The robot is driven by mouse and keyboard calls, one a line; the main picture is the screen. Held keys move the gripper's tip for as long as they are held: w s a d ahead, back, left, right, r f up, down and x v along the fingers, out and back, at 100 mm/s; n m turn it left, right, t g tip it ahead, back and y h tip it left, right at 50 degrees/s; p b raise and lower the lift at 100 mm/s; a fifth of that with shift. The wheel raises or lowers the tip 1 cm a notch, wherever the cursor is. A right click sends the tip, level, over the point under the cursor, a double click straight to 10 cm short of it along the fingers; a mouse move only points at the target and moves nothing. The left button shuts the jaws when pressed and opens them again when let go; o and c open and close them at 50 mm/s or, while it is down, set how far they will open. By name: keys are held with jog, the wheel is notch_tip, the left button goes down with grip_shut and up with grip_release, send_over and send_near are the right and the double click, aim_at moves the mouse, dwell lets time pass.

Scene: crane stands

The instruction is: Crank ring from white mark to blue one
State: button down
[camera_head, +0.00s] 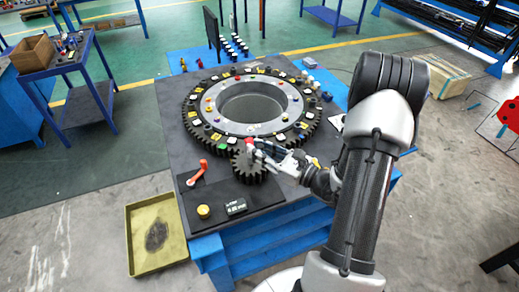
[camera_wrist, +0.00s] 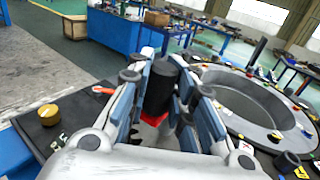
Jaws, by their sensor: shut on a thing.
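The large dark toothed ring (camera_head: 190,115) lies flat on the grey table, with an inner metal band and several small coloured tags and pegs around its top. A white tag (camera_head: 251,129) is on its near side; I cannot clearly make out a blue mark. The small dark pinion gear (camera_head: 249,172) stands at the ring's near edge. My gripper (camera_head: 258,147) is over the pinion. In the wrist view, my gripper (camera_wrist: 162,95) is shut on a black upright crank handle (camera_wrist: 160,84), with a red part (camera_wrist: 154,119) beneath it. The fingers hide part of the crank.
A red lever (camera_head: 198,172), a yellow knob (camera_head: 203,212) and a small display (camera_head: 236,207) are on the near left panel. A yellow tray (camera_head: 133,237) lies on the floor. Small pegs stand on blue mats behind and right of the ring.

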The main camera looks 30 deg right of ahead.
jog(key=shift+a+f, duration=0.1)
jog(key=shift+a, duration=0.2)
jog(key=c, duration=1.6)
grip_release()
jog(key=shift+s+a, duration=0.1)
jog(key=shift+s, duration=0.05)
jog(key=shift+o, duration=0.9)
jog(key=shift+d, duration=0.2)
jog(key=v, duration=1.1)
jog(key=shift+s, duration=0.4)
jog(key=shift+d, duration=0.1)
